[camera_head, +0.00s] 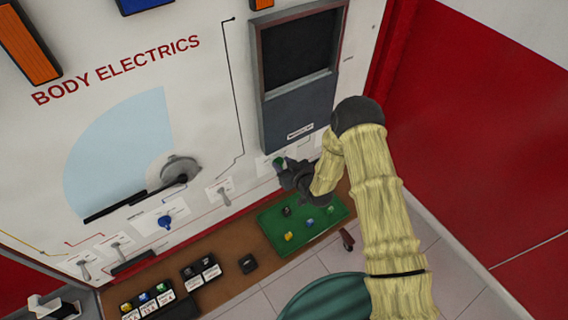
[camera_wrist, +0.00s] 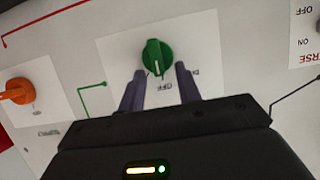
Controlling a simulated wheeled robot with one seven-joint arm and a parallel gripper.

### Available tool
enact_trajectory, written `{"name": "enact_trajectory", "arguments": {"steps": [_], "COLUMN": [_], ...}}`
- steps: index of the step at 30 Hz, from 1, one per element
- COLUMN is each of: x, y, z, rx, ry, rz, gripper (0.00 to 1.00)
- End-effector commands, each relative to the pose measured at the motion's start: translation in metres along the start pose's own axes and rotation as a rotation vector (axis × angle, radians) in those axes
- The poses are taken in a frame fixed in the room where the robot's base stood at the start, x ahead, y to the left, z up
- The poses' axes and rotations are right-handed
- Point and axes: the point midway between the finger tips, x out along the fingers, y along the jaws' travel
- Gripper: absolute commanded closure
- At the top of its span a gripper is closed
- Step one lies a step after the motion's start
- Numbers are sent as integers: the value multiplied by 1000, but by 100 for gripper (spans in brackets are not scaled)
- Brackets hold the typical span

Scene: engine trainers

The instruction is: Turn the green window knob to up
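The green window knob (camera_wrist: 157,57) sits on a white label plate on the panel. In the wrist view its grip bar stands nearly vertical, and a pale mark at its lower end points toward the upside-down word OFF. The side labels are partly hidden and I cannot read them. My gripper (camera_wrist: 161,73) is open, with one finger on each side of the knob's lower part; I cannot tell whether they touch it. In the head view the knob (camera_head: 279,161) shows just beyond my gripper (camera_head: 284,170). The dark window frame (camera_head: 268,115) is above it.
An orange knob (camera_wrist: 15,91) is left in the wrist view. In the head view, a toggle switch (camera_head: 224,195) and blue knob (camera_head: 166,222) lie to the left. Below are a green tray (camera_head: 272,238) with small pieces and several labelled boxes on a brown shelf (camera_head: 228,287).

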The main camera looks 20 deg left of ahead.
Motion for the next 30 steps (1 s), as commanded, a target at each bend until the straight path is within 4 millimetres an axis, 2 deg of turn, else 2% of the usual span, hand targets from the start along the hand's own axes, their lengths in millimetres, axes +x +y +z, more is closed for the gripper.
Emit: {"name": "enact_trajectory", "arguments": {"steps": [3,8,9,20,30], "x": [0,0,0,0,1], "y": [0,0,0,1,7], "z": [0,0,0,1,4], "rx": [0,0,0,20,164], "ry": [0,0,0,0,2], "rz": [0,0,0,-8,-66], "gripper": [66,98,100,100,100]}}
